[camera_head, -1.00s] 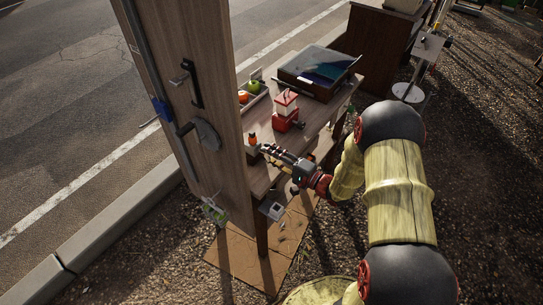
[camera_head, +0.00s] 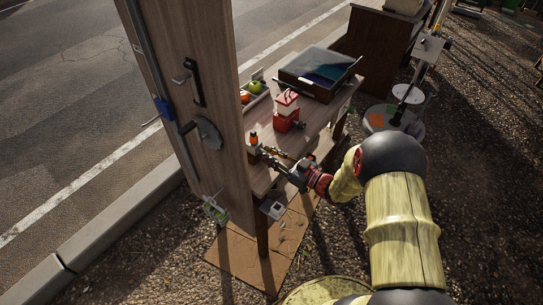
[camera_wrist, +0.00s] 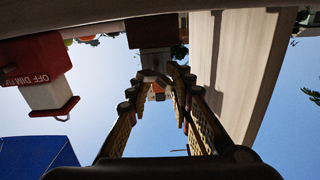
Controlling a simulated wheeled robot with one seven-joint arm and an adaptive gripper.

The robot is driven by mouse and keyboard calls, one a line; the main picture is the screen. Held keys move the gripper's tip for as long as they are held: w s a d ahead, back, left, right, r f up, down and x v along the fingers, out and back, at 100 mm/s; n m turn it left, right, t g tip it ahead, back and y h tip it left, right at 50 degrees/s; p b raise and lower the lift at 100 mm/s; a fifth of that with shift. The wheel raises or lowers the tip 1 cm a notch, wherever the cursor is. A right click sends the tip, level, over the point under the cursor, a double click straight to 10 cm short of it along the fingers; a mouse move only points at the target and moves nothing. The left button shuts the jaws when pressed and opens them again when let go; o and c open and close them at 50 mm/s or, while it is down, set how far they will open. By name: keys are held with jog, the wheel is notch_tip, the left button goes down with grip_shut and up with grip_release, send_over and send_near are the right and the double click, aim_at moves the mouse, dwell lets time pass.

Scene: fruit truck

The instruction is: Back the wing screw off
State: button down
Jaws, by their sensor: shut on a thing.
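My gripper (camera_head: 266,153) reaches in at the front left of the wooden workbench, beside the tall wooden panel. In the wrist view its two ribbed fingers (camera_wrist: 160,80) close in on a small grey-brown part (camera_wrist: 151,76), which I take to be the wing screw. The fingers hide most of it, so its wings and thread cannot be made out. An orange-topped dark fixture (camera_head: 253,141) stands at the bench edge just past the fingertips. A bit of orange also shows between the fingers in the wrist view.
A red and white lantern (camera_head: 286,113) stands on the bench (camera_head: 314,122) right of the fixture. The tall panel (camera_head: 192,100) with handle and latch bounds the left. A tray with fruit (camera_head: 256,97) and a glass-topped case (camera_head: 318,73) sit farther back.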

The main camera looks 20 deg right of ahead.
jog(key=shift+s+f+m, duration=0.3)
jog(key=shift+f, duration=0.6)
jog(key=c, duration=2)
grip_release()
jog(key=shift+d, duration=0.1)
jog(key=shift+s+d+f, duration=0.3)
jog(key=shift+s, duration=0.1)
jog(key=shift+s+d+r+b, duration=0.2)
jog(key=shift+s+d+r, duration=0.05)
jog(key=shift+s+d, duration=0.3)
jog(key=shift+s+d+r+b, duration=0.2)
jog(key=shift+s+d, duration=0.25)
jog(key=shift+d, duration=0.15)
jog(key=shift+r+v, duration=0.25)
jog(key=shift+v, duration=1.05)
